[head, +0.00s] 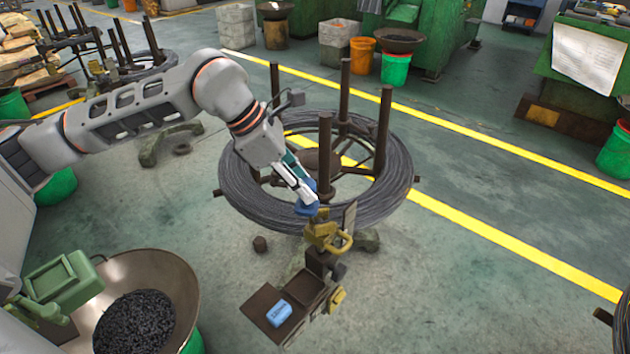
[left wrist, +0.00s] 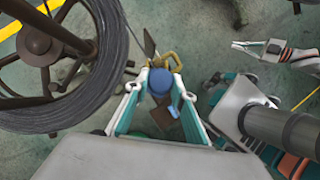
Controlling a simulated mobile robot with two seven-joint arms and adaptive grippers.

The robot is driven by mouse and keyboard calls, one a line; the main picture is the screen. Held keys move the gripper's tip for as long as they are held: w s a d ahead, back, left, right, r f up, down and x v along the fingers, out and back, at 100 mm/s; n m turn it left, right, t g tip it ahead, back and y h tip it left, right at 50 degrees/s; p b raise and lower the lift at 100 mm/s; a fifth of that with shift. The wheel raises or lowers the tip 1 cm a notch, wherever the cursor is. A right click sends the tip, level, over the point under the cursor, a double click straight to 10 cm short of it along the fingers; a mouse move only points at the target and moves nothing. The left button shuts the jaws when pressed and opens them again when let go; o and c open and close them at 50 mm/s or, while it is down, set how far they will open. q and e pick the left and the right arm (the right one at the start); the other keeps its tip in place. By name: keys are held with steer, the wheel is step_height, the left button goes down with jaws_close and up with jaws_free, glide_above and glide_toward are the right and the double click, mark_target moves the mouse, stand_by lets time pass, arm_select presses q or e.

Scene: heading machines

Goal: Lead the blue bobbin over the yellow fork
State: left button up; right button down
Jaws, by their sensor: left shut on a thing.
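The blue bobbin (head: 307,209) is held between the fingertips of my left gripper (head: 306,196). In the left wrist view the bobbin (left wrist: 160,80) sits between the two fingers of the left gripper (left wrist: 162,84), which are shut on it. The yellow fork (head: 338,241) is on top of a dark post, just below and right of the bobbin in the head view. In the left wrist view the fork (left wrist: 170,60) shows just beyond the bobbin, partly hidden by it. I cannot tell whether they touch. My right gripper (left wrist: 247,46) shows small at the upper right of the left wrist view; it looks empty.
A wire coil (head: 400,185) on a stand with upright posts (head: 383,130) is close behind the left gripper. A brown tray (head: 262,299) with a blue box (head: 279,312) is below the fork. A pan of dark pieces (head: 180,275) stands front left.

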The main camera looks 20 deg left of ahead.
arm_select(q)
steer(key=shift+s+a+r+p, duration=0.2)
steer(key=shift+s+a, duration=0.35)
steer(key=shift+a, duration=0.25)
steer(key=shift+s+a+r+p, duration=0.15)
steer(key=shift+s+a, duration=0.4)
steer(key=shift+a, duration=0.25)
steer(key=shift+s+a+r+p, duration=0.2)
steer(key=shift+s+a, duration=0.35)
steer(key=shift+a, duration=0.25)
